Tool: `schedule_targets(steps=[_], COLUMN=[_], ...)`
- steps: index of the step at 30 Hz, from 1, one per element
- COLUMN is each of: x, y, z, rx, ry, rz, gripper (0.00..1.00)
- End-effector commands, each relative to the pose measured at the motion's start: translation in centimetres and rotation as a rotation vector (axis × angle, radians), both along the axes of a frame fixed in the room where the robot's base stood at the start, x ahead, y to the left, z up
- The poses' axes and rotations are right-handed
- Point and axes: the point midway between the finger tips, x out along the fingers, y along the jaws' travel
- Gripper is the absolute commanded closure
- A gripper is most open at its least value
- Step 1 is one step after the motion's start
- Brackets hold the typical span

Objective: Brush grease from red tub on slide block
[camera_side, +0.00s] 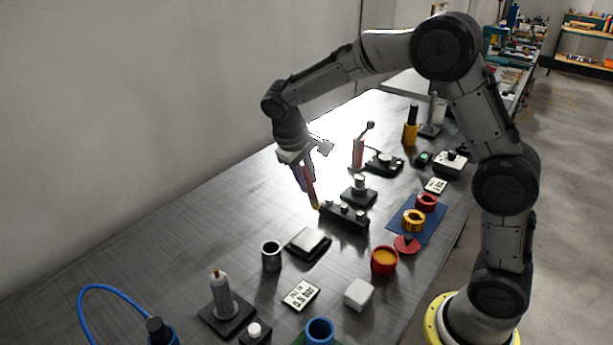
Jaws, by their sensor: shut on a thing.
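My gripper (306,178) is shut on a brush (311,190) with a reddish handle, which points down and slightly to the right. The red tub (384,261) stands open to the right and nearer the camera, with orange-yellow grease inside. A red lid (406,244) with a knob lies just behind the tub.
A metal cup (271,256), a black-framed pad (308,244), a white cube (358,294) and a blue cup (319,331) stand in front. A blue mat (432,227) holds yellow and red rings. A bottle (222,294) stands front left. The table's far left is clear.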

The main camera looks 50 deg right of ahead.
Motion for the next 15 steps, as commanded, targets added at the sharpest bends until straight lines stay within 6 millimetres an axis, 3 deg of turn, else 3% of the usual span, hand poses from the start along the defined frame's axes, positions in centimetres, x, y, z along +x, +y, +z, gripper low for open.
schedule_targets(steps=[9,15], x=[0.02,-0.01], y=[0.02,0.01], z=[0.87,0.26], rx=[0.0,0.0], ry=[-0.001,0.001], rz=[0.0,0.001], gripper=[1.0,1.0])
